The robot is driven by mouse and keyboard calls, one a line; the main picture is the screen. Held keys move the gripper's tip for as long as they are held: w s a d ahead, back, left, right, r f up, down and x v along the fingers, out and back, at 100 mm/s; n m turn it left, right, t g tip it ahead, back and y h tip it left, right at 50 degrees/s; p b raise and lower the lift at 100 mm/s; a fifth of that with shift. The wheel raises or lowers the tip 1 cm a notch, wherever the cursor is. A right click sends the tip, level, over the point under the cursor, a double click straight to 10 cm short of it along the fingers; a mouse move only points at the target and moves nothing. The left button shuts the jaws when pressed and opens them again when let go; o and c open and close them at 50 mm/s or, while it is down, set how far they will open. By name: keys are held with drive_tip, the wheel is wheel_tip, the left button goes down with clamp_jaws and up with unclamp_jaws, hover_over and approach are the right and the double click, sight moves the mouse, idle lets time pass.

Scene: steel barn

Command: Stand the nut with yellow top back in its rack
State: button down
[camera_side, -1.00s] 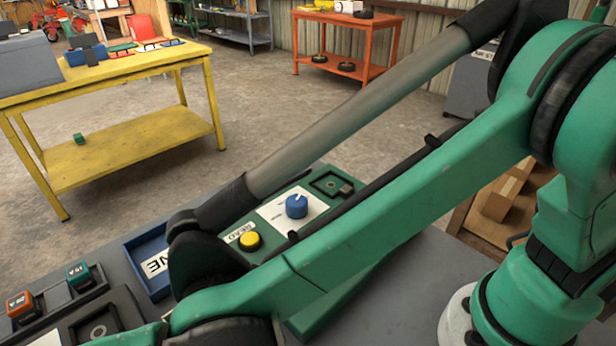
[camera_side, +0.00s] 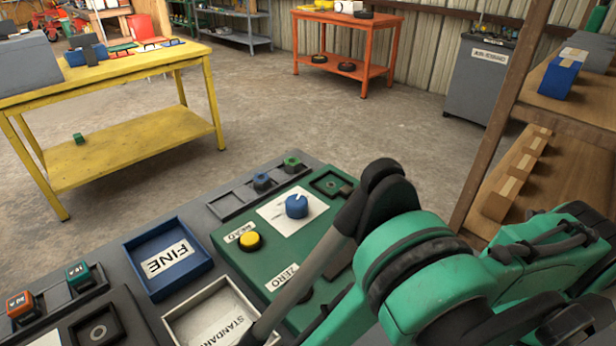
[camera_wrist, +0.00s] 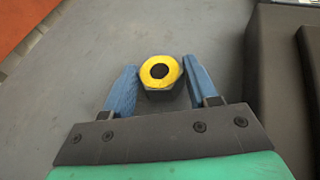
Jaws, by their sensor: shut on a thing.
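The nut with yellow top (camera_wrist: 162,88) is in the wrist view, a dark hexagonal body under a yellow ring with a dark hole. It sits between the two blue fingers of my gripper (camera_wrist: 160,68), which is shut on it. The rack (camera_side: 228,206) is a grey strip on the bench behind the green panel in the side view. It holds a blue-topped nut (camera_side: 262,181) and a green-topped nut (camera_side: 291,164) towards its right end; its left slot is empty. My gripper and the held nut do not show in the side view.
A green panel (camera_side: 225,237) with a blue knob (camera_side: 297,206) and yellow button (camera_side: 250,241) stands in front of the rack. A blue FINE tray (camera_side: 150,285) and a white STANDARD tray (camera_side: 178,318) lie left of it. A dark block (camera_wrist: 275,75) stands right of my gripper.

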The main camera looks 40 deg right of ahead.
drive_tip(key=shift+f, duration=0.1)
drive_tip(key=shift+c, duration=1.2)
unclamp_jaws()
drive_tip(key=shift+w+d+r, duration=0.15)
drive_tip(key=shift+d+r, duration=0.1)
drive_tip(key=shift+o, duration=0.4)
drive_tip(key=v, duration=0.7)
